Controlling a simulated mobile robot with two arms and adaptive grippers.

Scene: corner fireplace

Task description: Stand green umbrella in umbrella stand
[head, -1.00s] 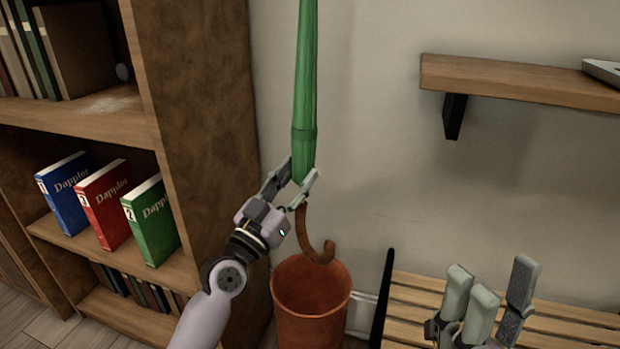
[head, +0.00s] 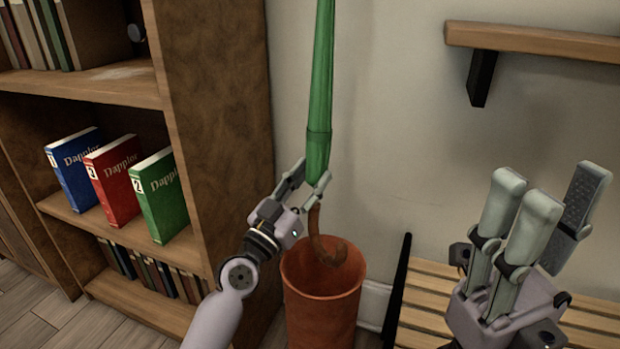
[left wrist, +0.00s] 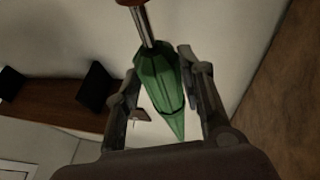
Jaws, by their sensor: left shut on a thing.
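The green umbrella (head: 320,110) hangs upside down, nearly upright, with its brown hooked handle (head: 327,252) pointing down. My left gripper (head: 306,186) is shut on the canopy near the handle end. The umbrella stand (head: 322,312), an orange-brown round bin, is below. The handle's hook overlaps its opening in the picture; I cannot tell how far inside it is. In the left wrist view the umbrella (left wrist: 160,82) shows between the fingers, its metal shaft toward the top. My right gripper (head: 540,215) is empty with fingers apart at the right. The umbrella's far end is out of frame.
A wooden bookcase (head: 222,130) with books stands close left of the stand. A slatted bench (head: 425,300) with a dark end is close on the right. A wall shelf (head: 540,42) is at upper right. Plain wall lies behind the umbrella.

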